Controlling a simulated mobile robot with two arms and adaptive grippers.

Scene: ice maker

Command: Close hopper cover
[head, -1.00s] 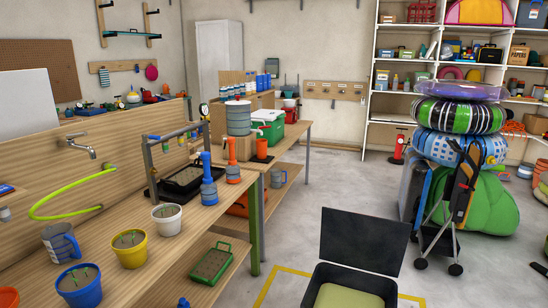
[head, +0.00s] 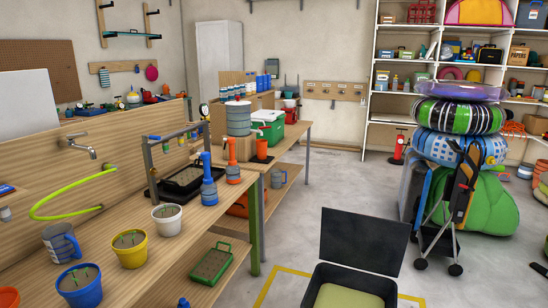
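A dark open-topped box (head: 318,284), which looks like the hopper, stands at the bottom centre of the head view, cut off by the lower edge. Its flat black cover (head: 363,241) stands raised at the far side of the opening, tilted up and open. A pale yellow-green surface (head: 348,297) shows inside the box. Neither of my grippers is in view. The lower front of the box is out of the frame.
A wooden workbench (head: 190,228) with pots and pumps runs along the left. Stacked swim rings (head: 458,117) and a folded cart (head: 462,195) stand at right. Grey floor (head: 330,180) is clear behind the box. Yellow floor tape (head: 268,285) lies beside it.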

